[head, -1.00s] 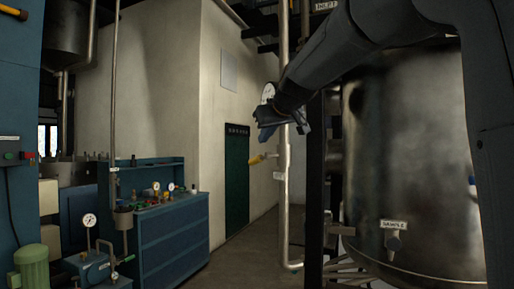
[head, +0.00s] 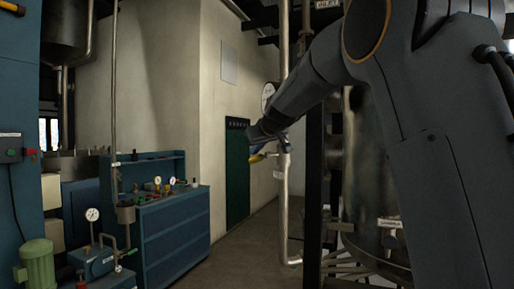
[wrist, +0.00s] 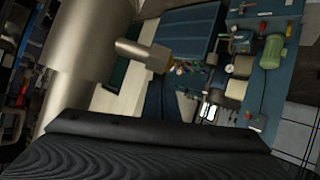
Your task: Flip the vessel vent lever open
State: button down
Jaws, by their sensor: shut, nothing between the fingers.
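The vent lever has a yellow grip (head: 257,157) and sticks out to the left from a steel vertical pipe (head: 283,195) in the head view. My gripper (head: 272,146) is shut and empty, close above the lever in that view, and hides part of it. Whether it touches the lever I cannot tell. In the wrist view the shut gripper (wrist: 158,128) fills the lower part as a dark ribbed shape. Beyond it a steel stub (wrist: 132,48) with a yellowish lever end (wrist: 160,58) points right from the wide pipe (wrist: 85,60).
A round gauge (head: 268,95) sits by the pipe behind my arm. A large steel vessel (head: 368,170) stands to the right, partly hidden by my arm. A blue workbench (head: 172,235) with small gauges is at left. The floor between bench and pipe is clear.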

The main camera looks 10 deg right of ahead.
jog(key=shift+f, duration=0.1)
jog(key=shift+w+f+b, duration=0.1)
jog(key=shift+f+b, duration=0.35)
jog(key=shift+b, duration=0.65)
jog(key=shift+r, duration=0.1)
